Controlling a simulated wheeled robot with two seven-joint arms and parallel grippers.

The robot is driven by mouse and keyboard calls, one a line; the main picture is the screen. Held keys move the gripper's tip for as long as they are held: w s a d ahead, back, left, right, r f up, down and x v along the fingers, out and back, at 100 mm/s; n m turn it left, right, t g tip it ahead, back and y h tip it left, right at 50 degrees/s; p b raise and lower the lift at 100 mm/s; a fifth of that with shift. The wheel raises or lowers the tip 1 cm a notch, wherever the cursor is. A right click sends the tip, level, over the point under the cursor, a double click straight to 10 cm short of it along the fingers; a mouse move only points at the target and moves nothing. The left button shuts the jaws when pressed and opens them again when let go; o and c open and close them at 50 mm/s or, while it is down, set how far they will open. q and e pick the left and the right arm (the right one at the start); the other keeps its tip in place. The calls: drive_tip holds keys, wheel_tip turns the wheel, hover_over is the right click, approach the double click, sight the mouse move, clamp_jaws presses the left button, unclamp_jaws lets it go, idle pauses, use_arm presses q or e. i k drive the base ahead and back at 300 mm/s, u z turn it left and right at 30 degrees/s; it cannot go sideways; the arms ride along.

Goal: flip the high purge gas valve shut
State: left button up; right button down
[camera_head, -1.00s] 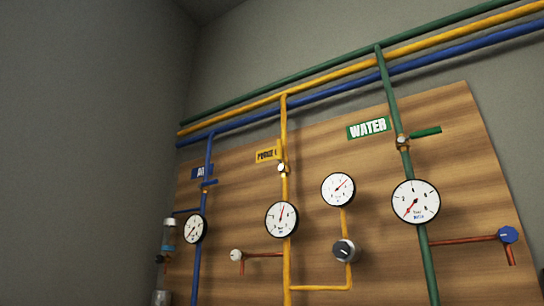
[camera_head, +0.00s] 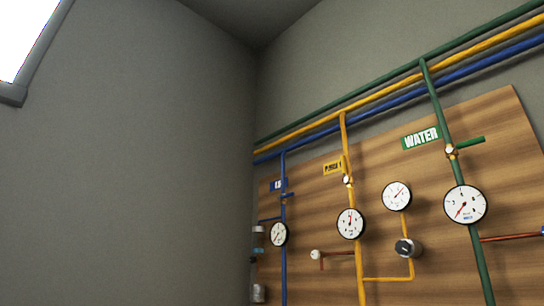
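The purge gas line is the yellow pipe (camera_head: 357,250) that runs down the wooden panel in the head view. Its high valve (camera_head: 348,180) sits just below the yellow purge label (camera_head: 333,167) and above a round gauge (camera_head: 350,223). The valve's handle appears to lie along the pipe, but it is too small to tell for sure. Neither of my grippers shows in the view.
The green water pipe (camera_head: 477,255) has a valve with a green handle (camera_head: 470,141) standing out to the right. The blue pipe (camera_head: 283,215) has its own small valve (camera_head: 285,194). A bare grey wall (camera_head: 150,160) fills the left, with a bright window (camera_head: 22,40) at top left.

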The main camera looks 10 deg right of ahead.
sight(346, 179)
drive_tip(key=u, duration=0.6)
drive_tip(key=k, duration=0.75)
drive_tip(key=u, duration=0.65)
drive_tip(key=i, duration=1)
drive_tip(key=z, duration=0.65)
drive_tip(key=i, duration=1.35)
drive_tip(key=z, duration=1.75)
drive_tip(key=i, duration=0.35)
drive_tip(key=z, duration=0.25)
